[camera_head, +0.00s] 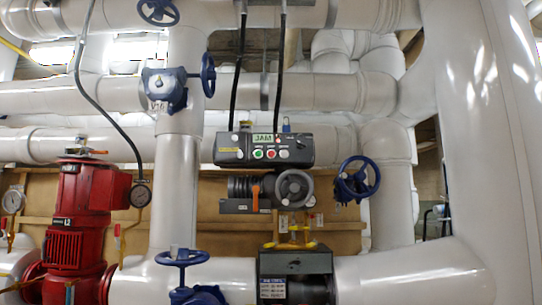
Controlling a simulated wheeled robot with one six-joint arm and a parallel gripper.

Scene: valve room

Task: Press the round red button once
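The round red button (271,154) is small and sits on the front of a dark grey control box (228,149) near the middle of the view. It is in a row of small buttons, between a green button (257,154) on its left and a whitish one (284,154) on its right. A green-lettered display (262,139) is above the row. Nothing covers the red button. Whether it is pressed in cannot be told at this size. My gripper is not in view.
Below the box are a grey handwheel (294,188) and an orange lever (255,195). A blue handwheel (357,180) is at right, another (182,257) at lower left. A red pump (82,205) and large white pipes (180,190) surround it. Two black cables (239,75) rise from the box.

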